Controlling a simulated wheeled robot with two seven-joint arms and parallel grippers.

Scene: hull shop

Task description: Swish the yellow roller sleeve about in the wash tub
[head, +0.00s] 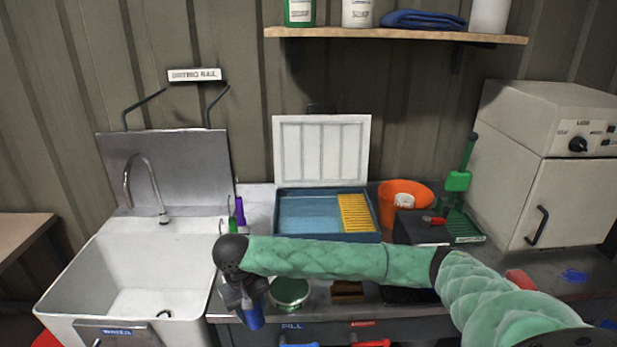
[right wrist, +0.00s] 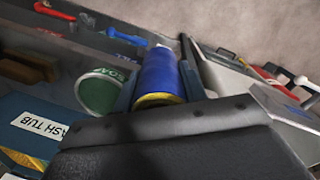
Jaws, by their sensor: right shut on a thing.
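My right gripper (head: 250,300) is shut on a roller sleeve (right wrist: 160,75), which looks mostly blue with a yellow band at its near end. In the head view the sleeve (head: 253,316) hangs below the gripper, at the counter's front edge and right of the white sink (head: 75,280). A dark blue surface with a label ending "ASH TUB" (right wrist: 37,125) shows at the lower left of the right wrist view. My left gripper is not in view.
A round green soap tin (head: 290,290) and a brown brush (head: 348,291) lie near the counter's front edge. A blue tray (head: 310,212), orange bucket (head: 414,212) and green brush (head: 458,182) stand behind my arm. A steel faucet (head: 130,180) rises over the sink.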

